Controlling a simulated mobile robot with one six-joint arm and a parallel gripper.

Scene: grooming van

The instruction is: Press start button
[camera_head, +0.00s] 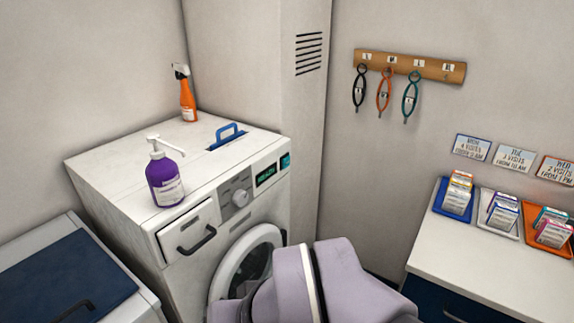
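The white washing machine (140,165) stands left of centre, angled toward the right. Its front panel has a round grey dial (240,198), a dark display (266,175) with green lettering too small to read surely, and a teal square (285,161) at the panel's right end that looks like a button. The panel is unobstructed. My lavender arm links rise at the bottom centre and cover part of the round door (232,262). My gripper's fingers do not show, and I cannot tell whether they touch anything.
A purple pump bottle (164,180), an orange spray bottle (187,98) and a blue handle (228,133) are on the machine's top. A drawer (190,231) has a dark handle. A white counter (470,265) with trays stands right. Loops hang from a wall rack (410,66).

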